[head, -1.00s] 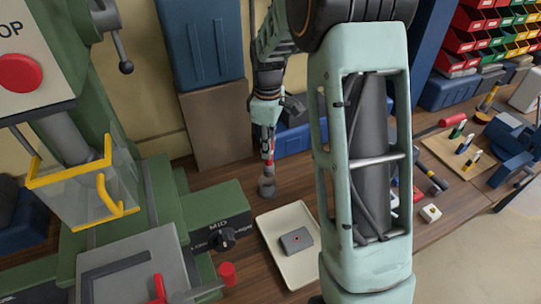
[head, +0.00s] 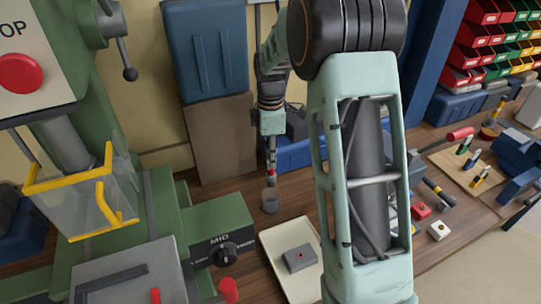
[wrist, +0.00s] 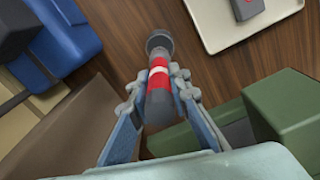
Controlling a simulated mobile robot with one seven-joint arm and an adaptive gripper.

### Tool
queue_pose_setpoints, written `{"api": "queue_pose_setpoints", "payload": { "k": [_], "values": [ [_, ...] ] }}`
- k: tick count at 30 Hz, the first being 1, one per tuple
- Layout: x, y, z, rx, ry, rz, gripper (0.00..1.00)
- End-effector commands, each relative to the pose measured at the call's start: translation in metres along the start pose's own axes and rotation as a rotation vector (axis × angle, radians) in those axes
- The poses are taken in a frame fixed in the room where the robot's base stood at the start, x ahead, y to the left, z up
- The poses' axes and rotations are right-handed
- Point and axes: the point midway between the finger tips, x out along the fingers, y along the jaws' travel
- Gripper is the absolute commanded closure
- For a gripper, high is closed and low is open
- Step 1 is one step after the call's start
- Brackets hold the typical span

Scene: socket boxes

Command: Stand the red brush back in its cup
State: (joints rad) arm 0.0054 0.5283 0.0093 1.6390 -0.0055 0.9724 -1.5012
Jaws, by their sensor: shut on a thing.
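The red brush (wrist: 160,83) has a white band and a dark handle end. My gripper (wrist: 160,92) is shut on it, with a finger on either side. In the head view my gripper (head: 271,155) points down and the brush (head: 271,177) hangs below it, roughly upright. The small dark grey cup (head: 270,201) stands on the wooden bench directly under the brush. In the wrist view the brush's far end meets a round grey shape, which seems to be the cup (wrist: 158,41). The bristles are hidden, so I cannot tell how deep they sit in the cup.
A cream tray (head: 278,245) holding a grey block (head: 299,258) lies close in front of the cup. A green machine (head: 215,225) with a knob stands to the left. A brown board (head: 219,138) and blue bins (head: 300,153) are behind. Tools lie at the right.

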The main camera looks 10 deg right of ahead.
Motion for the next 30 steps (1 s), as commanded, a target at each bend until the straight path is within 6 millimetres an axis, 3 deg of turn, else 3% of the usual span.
{"api": "queue_pose_setpoints", "payload": {
  "k": [21, 30],
  "values": [
    [0.076, -0.001, -0.001, 0.0, 0.001, -0.002, 1.0],
    [0.095, 0.0, 0.0, 0.0, 0.0, 0.0, 1.0]
  ]
}}
